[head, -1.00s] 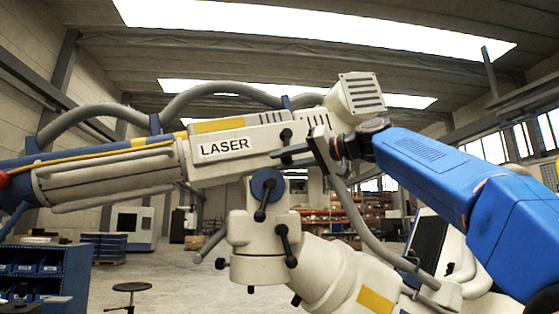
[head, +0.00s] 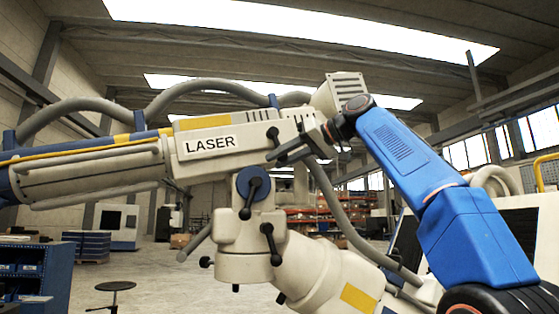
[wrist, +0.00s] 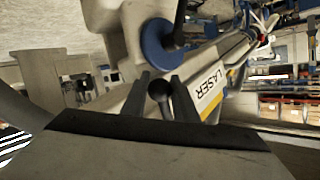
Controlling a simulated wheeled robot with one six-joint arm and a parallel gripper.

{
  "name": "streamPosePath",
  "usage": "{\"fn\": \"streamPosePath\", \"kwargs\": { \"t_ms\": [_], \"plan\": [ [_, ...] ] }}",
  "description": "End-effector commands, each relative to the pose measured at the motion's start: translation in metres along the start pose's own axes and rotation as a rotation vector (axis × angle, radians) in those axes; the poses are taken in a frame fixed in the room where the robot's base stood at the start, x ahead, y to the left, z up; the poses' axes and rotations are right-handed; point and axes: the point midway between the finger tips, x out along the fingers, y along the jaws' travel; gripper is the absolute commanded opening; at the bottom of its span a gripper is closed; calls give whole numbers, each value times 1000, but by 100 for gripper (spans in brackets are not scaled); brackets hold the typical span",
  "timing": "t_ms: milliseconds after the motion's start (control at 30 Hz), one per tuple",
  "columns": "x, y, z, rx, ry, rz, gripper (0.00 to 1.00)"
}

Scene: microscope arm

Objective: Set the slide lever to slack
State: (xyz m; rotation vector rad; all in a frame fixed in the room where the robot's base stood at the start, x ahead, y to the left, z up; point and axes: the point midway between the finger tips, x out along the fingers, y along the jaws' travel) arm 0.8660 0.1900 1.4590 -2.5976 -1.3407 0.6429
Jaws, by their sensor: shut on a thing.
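A black ball-ended lever (head: 272,132) sits on the side of the cream microscope arm, just right of the LASER label (head: 210,144). My gripper (head: 277,154) reaches in from the right and is shut on this lever. In the wrist view, the lever's round black knob (wrist: 160,90) shows between the two dark fingers of my gripper (wrist: 161,97). The lever's shaft and pivot are mostly hidden by the fingers and the knob. No labels for lever positions are readable.
Just below is a blue hub (head: 253,184) with its own black lever (head: 247,202). Another black lever (head: 271,245) hangs lower on the cream joint. A grey hose (head: 340,215) runs down close to my gripper. Blue shelving (head: 40,262) and a stool (head: 115,286) stand at lower left.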

Motion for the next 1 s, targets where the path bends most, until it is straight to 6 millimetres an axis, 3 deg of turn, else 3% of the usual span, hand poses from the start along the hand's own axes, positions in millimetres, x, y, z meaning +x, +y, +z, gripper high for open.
{"fn": "streamPosePath", "kwargs": {
  "t_ms": [267,300,367,767,1000],
  "plan": [
    [-4,-6,-2,-6,7,-3,0],
    [-4,-6,-2,-6,7,-3,31],
    [-4,-5,-2,-6,6,-3,45],
    [-6,-1,0,-2,2,-1,45],
    [-41,-1,-1,-2,3,1,45]
  ]
}}
